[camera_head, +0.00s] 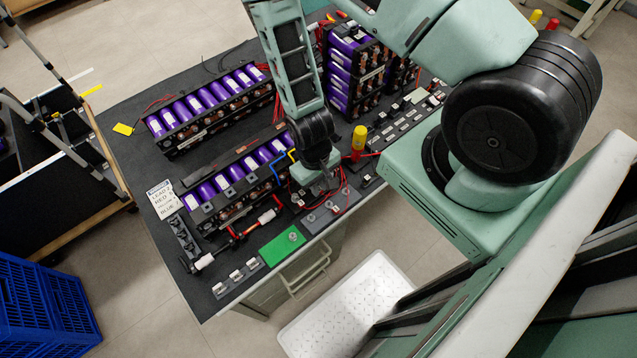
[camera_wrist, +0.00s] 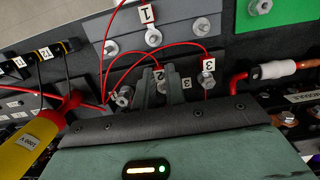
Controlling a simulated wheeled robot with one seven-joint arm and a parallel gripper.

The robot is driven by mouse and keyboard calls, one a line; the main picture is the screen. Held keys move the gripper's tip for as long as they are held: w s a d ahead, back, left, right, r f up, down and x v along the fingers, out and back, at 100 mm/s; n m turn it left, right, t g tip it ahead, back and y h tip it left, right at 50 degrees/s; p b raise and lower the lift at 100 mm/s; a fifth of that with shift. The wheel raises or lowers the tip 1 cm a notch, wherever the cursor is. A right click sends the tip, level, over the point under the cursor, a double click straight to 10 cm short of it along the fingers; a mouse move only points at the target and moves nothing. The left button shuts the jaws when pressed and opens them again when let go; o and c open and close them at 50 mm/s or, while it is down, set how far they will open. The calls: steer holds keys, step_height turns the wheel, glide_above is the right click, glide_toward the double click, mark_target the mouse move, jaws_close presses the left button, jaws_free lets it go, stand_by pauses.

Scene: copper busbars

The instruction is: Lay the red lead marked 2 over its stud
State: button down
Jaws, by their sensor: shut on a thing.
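The lead marked 3 (camera_wrist: 208,66) ends at a stud right of the fingers. In the head view my gripper (camera_head: 325,187) is low over the bench's front edge.
A yellow-and-red tool (camera_wrist: 32,140) stands at left in the wrist view. A red cable with a white sleeve (camera_wrist: 272,71) is at right. In the head view, purple battery packs (camera_head: 235,185) stand behind the gripper, and a green block (camera_head: 282,246) lies to its left.

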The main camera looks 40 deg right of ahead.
steer(key=shift+f, duration=0.25)
steer(key=c, duration=1.4)
jaws_free()
steer(key=shift+o, duration=0.2)
steer(key=shift+r, duration=0.1)
steer(key=shift+r+p, duration=2.1)
steer(key=shift+r, duration=0.85)
